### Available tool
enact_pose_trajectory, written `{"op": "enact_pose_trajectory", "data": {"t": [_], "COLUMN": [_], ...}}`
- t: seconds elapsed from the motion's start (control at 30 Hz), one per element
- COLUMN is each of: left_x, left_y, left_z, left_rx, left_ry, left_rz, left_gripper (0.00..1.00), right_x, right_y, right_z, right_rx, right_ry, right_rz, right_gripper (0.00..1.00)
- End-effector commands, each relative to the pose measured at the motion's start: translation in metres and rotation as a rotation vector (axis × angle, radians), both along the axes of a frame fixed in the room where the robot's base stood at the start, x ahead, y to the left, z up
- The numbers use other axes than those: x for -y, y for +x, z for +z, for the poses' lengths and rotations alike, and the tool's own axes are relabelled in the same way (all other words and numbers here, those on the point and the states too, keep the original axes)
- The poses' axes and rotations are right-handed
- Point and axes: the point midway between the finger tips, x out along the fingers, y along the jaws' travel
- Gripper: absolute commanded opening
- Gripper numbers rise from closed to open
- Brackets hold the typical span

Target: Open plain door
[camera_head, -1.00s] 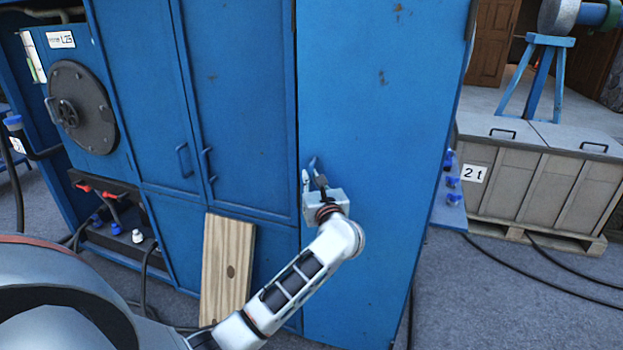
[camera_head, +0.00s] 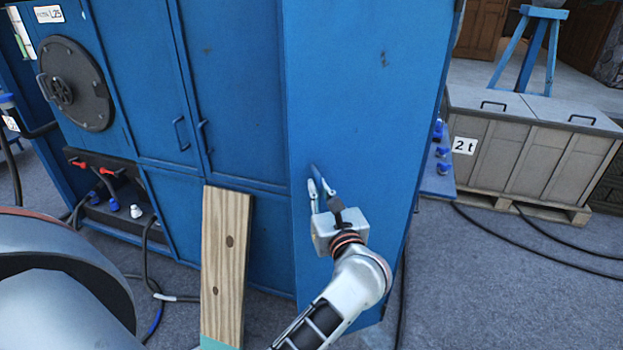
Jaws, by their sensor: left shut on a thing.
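The plain door (camera_head: 350,90) is the tall, smooth blue panel at the right of the blue cabinet, in the middle of the head view. Its blue handle (camera_head: 316,172) is a short upright bar near the door's left edge. My left gripper (camera_head: 319,188) is at the handle, with its fingers shut on it and partly covering it. The door's left edge stands beside the neighbouring panel; I cannot tell exactly how far ajar it is. My right gripper is not in view.
A wooden plank (camera_head: 225,250) leans against the cabinet left of my arm. Black cables (camera_head: 540,250) lie on the grey floor. A grey crate marked "2t" (camera_head: 530,150) stands on a pallet at right. Some floor before the door is bare.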

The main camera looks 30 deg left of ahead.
Motion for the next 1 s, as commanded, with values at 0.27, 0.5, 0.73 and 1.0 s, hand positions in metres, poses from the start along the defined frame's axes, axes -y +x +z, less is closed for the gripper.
{"op": "enact_pose_trajectory", "data": {"t": [0.27, 0.5, 0.73, 1.0], "left_x": [0.0114, 0.0116, 0.0115, 0.0118], "left_y": [-0.0068, -0.007, -0.0069, -0.007], "left_z": [0.0001, 0.0002, 0.0001, 0.0], "left_rx": [-0.001, 0.0, -0.001, -0.001], "left_ry": [0.001, 0.001, 0.001, 0.001], "left_rz": [0.0, 0.001, 0.001, 0.0], "left_gripper": [0.0, 0.0, 0.25, 0.25], "right_x": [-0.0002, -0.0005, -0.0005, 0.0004], "right_y": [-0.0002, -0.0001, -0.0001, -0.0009], "right_z": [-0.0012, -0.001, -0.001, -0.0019], "right_rx": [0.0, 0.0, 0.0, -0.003], "right_ry": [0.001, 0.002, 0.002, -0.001], "right_rz": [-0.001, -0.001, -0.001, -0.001], "right_gripper": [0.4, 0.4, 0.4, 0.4]}}
